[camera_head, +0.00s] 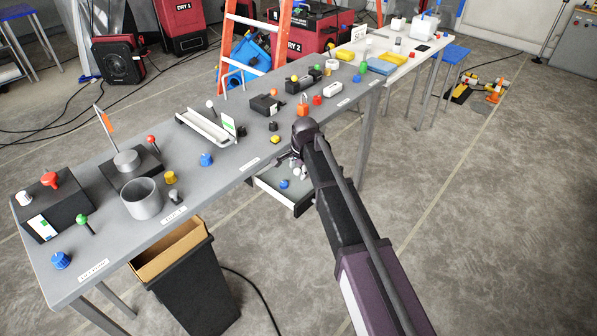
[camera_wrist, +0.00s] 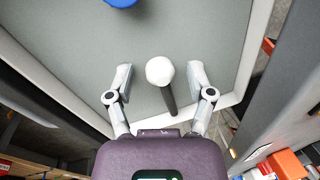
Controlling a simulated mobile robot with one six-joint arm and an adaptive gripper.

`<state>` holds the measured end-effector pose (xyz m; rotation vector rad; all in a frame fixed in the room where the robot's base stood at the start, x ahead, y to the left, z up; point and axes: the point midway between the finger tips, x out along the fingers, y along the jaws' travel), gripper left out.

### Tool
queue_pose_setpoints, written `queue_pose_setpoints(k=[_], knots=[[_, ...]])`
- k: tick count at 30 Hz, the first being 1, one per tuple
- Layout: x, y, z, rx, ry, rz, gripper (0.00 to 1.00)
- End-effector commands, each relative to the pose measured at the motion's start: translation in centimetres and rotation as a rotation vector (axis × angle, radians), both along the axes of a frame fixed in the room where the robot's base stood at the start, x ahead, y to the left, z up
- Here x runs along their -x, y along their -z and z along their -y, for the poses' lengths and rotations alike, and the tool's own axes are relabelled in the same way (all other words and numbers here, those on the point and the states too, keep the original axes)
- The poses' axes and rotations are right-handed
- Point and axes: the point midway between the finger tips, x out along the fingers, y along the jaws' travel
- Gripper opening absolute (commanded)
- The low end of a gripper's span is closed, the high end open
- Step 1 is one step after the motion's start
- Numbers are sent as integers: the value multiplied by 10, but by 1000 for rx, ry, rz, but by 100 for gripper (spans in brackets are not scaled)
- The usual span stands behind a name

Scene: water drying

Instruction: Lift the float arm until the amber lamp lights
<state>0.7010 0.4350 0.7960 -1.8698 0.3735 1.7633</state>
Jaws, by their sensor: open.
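A white ball on a dark rod (camera_wrist: 160,71) stands between my gripper's fingers in the wrist view; it looks like the float arm, but no label confirms this. My gripper (camera_wrist: 160,75) is open, with one finger on each side of the ball and a visible gap to each. In the head view my gripper (camera_head: 298,164) is low at the table's front edge, over a pulled-out grey drawer (camera_head: 270,189), partly hidden by my arm. I cannot make out which thing is the amber lamp, or whether it is lit.
A blue knob (camera_wrist: 121,2) sits in the drawer beyond the ball. The long grey table (camera_head: 235,160) above carries several knobs, levers and a grey cup (camera_head: 141,200). A black bin (camera_head: 190,280) stands in front at the left.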

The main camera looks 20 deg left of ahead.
Motion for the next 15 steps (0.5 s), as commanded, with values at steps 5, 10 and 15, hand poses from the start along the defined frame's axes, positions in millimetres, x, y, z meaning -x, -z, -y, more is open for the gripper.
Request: queue_pose_setpoints(k=[5, 10, 15], knots=[[0, 0, 0, 0, 1, 0, 69], [0, 0, 1, 0, 1, 0, 30], [0, 0, 1, 0, 1, 0, 0]])
